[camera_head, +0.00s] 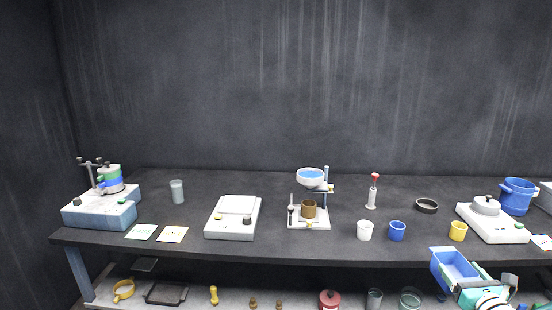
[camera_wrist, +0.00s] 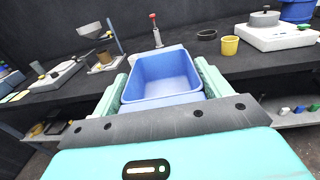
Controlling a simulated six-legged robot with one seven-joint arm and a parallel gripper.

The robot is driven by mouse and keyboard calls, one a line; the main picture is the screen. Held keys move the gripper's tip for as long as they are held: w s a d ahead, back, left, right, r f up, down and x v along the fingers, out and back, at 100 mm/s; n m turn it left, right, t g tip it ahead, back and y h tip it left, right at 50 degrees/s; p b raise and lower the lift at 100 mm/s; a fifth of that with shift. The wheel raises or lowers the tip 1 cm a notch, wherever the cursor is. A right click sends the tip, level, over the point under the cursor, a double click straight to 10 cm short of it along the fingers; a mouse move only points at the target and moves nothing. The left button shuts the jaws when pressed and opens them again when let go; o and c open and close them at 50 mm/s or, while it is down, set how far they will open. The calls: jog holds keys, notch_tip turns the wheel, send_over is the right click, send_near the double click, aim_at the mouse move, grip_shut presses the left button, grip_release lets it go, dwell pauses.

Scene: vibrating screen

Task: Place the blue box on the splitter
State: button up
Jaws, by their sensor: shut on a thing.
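The blue box (camera_head: 453,268) is an open-topped rectangular tray at the lower right of the head view, in front of the table's front edge. My gripper (camera_head: 482,290) is shut on it. In the wrist view the blue box (camera_wrist: 160,76) sits between the two pale green fingers, and its inside looks empty. No part is clearly marked as the splitter. The stand with a blue-topped funnel (camera_head: 310,178) above a brown cup (camera_head: 308,210), near the table's middle, may be it. This stand also shows at the upper left of the wrist view (camera_wrist: 96,50).
On the dark table (camera_head: 275,245) are a white balance (camera_head: 234,217), a sieve shaker (camera_head: 102,207), a white cup (camera_head: 365,230), a blue cup (camera_head: 397,231), a yellow cup (camera_head: 458,231) and a hotplate (camera_head: 495,225). A lower shelf holds several items. The back of the table is mostly clear.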

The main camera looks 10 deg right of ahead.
jog(key=w+a+f+n+g+y, duration=0.15)
jog(key=a+f+y, duration=0.35)
jog(key=a, duration=0.8)
jog(key=w+a+f+n+y, duration=0.25)
jog(key=a+f, duration=0.45)
jog(key=a, duration=0.7)
jog(key=w+a+f+n+g+y, duration=0.1)
jog(key=a+f+n+y, duration=0.35)
jog(key=a, duration=0.85)
notch_tip(320, 180, down, 8)
jog(key=w+m+t+h, duration=0.2)
jog(key=m+h, duration=0.5)
jog(key=h, duration=0.2)
jog(key=shift+w+t+h, duration=0.3)
jog(key=shift+t+h, duration=0.05)
jog(key=shift+h, duration=0.05)
jog(key=shift+a, duration=0.1)
